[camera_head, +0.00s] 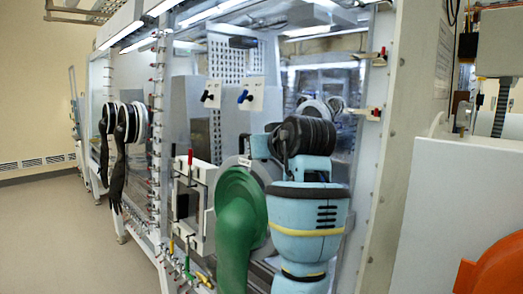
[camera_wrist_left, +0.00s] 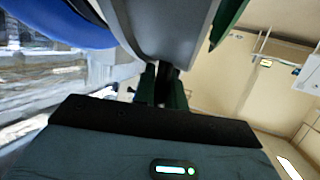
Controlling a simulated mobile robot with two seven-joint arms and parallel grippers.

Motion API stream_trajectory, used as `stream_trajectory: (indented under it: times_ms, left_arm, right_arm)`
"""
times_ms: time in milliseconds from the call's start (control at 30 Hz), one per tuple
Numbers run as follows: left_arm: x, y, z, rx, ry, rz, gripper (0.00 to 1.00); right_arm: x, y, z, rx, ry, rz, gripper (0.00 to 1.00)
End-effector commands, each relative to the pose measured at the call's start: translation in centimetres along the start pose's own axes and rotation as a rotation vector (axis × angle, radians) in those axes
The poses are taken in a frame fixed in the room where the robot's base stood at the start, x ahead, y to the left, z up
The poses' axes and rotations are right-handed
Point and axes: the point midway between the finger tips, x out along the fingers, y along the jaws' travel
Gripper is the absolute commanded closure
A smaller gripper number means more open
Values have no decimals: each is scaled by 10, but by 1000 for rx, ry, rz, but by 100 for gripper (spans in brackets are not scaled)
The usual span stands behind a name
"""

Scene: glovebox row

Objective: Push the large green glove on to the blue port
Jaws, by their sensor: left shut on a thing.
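The large green glove (camera_head: 238,225) hangs down at the front of the nearest glovebox in the head view. A pale grey ring with a small label (camera_head: 262,170) shows behind its top. In the left wrist view a bit of green (camera_wrist_left: 229,18) shows beside a grey curved rim (camera_wrist_left: 185,30). A blue curved rim (camera_wrist_left: 62,28), apparently the blue port, lies at upper left; I cannot tell whether it touches the grey rim. My left gripper (camera_wrist_left: 163,84) is shut at the grey rim, apparently the glove's cuff. In the head view my arm hides the gripper. My right gripper is not in view.
Black gloves (camera_head: 118,170) hang from ports farther left. A square white hatch (camera_head: 192,205) and coloured valve handles (camera_head: 188,258) are left of the green glove. A white cabinet (camera_head: 450,200) and an orange part (camera_head: 495,268) stand at right. Floor (camera_head: 60,235) at left is clear.

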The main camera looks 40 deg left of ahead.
Motion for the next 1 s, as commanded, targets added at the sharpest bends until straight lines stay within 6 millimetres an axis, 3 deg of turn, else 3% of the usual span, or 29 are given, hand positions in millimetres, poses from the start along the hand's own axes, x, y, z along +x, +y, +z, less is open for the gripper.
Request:
stream_trajectory:
  times_ms: [1000]
  left_arm:
    - [4,14,-2,-1,4,1,100]
  right_arm:
    - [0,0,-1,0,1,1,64]
